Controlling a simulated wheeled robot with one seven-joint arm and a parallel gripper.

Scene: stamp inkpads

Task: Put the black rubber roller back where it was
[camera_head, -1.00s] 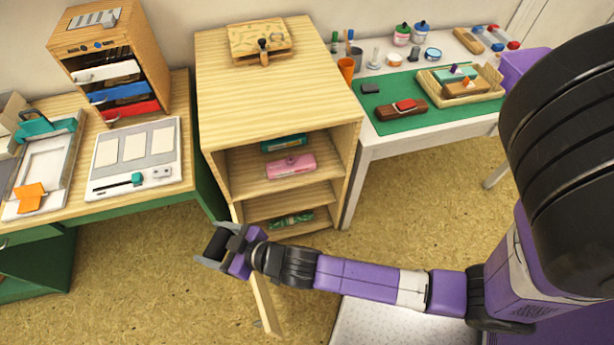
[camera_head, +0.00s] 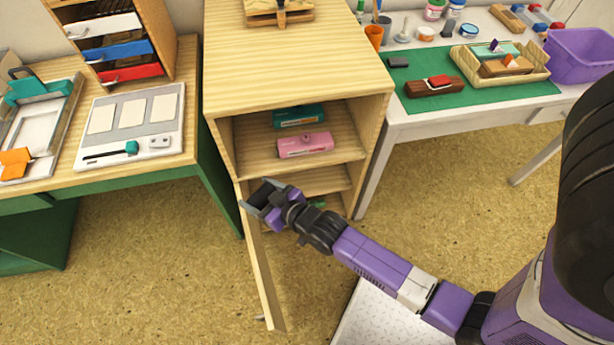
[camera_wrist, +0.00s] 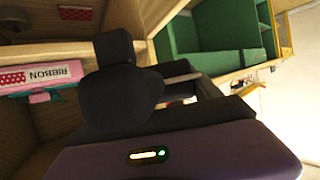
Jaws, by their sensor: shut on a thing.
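My gripper (camera_head: 259,199) is shut on a dark object that appears to be the black rubber roller (camera_head: 264,191). It is held in front of the open wooden cabinet (camera_head: 222,145), close to the upper edge of its open door (camera_head: 262,265). In the wrist view a dark rounded shape, seemingly the roller (camera_wrist: 120,96), fills the middle, with my purple hand below it. Its full outline is hidden by the fingers and dim light. A pink ribbon box (camera_head: 305,145) lies on the upper shelf, with a teal box (camera_head: 299,116) behind it.
The lower shelf is partly hidden by my arm. A wooden stand (camera_head: 280,14) sits on the cabinet top, otherwise clear. A green-legged desk (camera_head: 190,75) stands left, a white table (camera_head: 400,128) with a green mat right. The floor around the door is open.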

